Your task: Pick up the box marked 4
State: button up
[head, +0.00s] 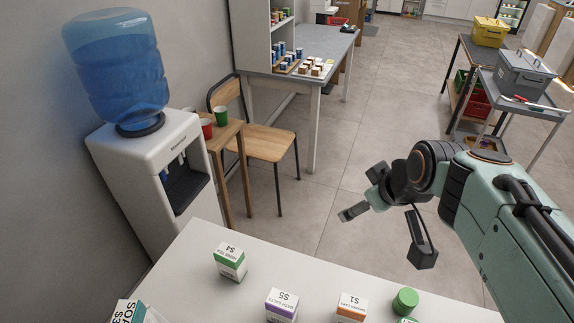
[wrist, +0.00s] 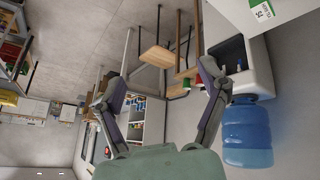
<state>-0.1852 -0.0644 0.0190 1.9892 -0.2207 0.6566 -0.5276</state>
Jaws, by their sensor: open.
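The box marked 4 (head: 230,262) is white and green and stands upright on the white counter (head: 190,283), at its left part in the head view. My gripper (head: 387,236) is open and empty, to the right of this box and apart from it, beyond the counter's far edge in the picture. In the wrist view my gripper (wrist: 160,78) has its two fingers spread wide with nothing between them. A white and green box (wrist: 262,11) shows at the top right there; its mark is hard to read.
A purple box (head: 281,304), an orange box (head: 350,307) and a green-lidded container (head: 405,300) stand on the same counter. Another box (head: 128,312) is cut off at lower left. A water cooler (head: 150,160) and a chair (head: 262,143) stand behind the counter.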

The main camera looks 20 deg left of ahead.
jog(key=w+a+f+n+g+y, duration=0.1)
jog(key=w+a+f+n, duration=0.15)
jog(key=a, duration=0.35)
jog(key=w+a+f+n+y, duration=0.1)
jog(key=w+a+f, duration=0.2)
jog(key=a, duration=0.3)
jog(key=n+g, duration=0.3)
jog(key=g, duration=0.1)
send_near(230, 253)
jog(key=shift+h, duration=0.3)
jog(key=x, duration=0.7)
jog(key=shift+a+f, duration=0.2)
jog(key=shift+a, duration=0.2)
jog(key=x, duration=0.6)
jog(key=shift+d, duration=0.1)
jog(key=c, duration=1.3)
